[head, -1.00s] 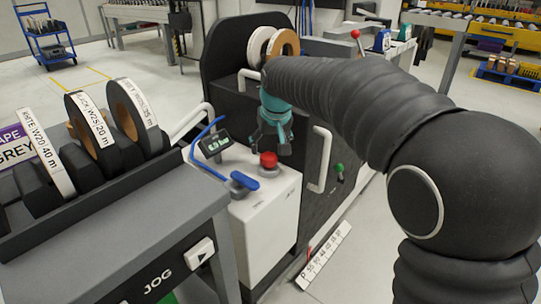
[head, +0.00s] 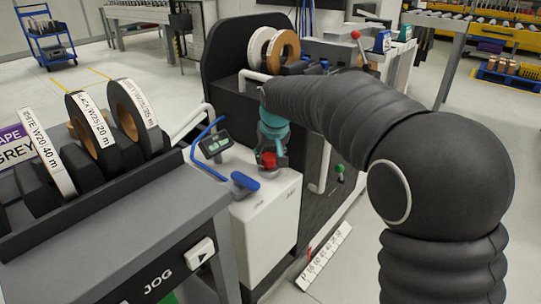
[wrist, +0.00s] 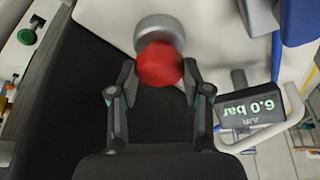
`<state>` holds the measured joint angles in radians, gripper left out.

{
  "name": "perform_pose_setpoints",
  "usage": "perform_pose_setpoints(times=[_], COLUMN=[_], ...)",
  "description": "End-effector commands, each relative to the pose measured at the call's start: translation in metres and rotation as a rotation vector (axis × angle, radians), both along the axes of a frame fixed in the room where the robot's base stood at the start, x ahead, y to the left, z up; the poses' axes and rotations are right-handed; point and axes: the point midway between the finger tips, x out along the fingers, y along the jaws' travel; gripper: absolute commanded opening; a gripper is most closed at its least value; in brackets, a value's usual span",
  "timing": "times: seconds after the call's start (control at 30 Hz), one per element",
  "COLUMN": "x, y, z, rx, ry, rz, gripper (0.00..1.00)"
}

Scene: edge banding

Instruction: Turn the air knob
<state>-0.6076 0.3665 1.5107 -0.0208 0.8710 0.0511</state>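The red knob (head: 268,160) sits on the white cabinet top (head: 240,163), partly hidden by my gripper in the head view. In the wrist view the red knob (wrist: 160,66) has a grey round base (wrist: 165,30). My gripper (head: 269,157) is over the knob, pointing down. In the wrist view my gripper's fingers (wrist: 160,74) are spread, one on each side of the knob, with narrow gaps. Contact with the knob does not show. The air display (head: 214,144) stands beside the knob; in the wrist view the air display (wrist: 252,118) reads 6.0 bar, upside down.
A white handle (head: 322,168) and a green knob (head: 340,168) are on the dark machine to the right. The tape rack (head: 90,185) stands at left.

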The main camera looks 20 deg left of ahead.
Motion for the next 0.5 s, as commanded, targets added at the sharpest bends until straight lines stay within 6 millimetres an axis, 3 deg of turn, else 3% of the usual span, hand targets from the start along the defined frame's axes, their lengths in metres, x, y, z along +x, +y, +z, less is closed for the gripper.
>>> perform_pose_setpoints(times=[0.5], x=[-0.0018], y=[0.0023], z=[-0.0011], rx=[-0.001], ry=[0.004], rz=[-0.169], gripper=[0.13])
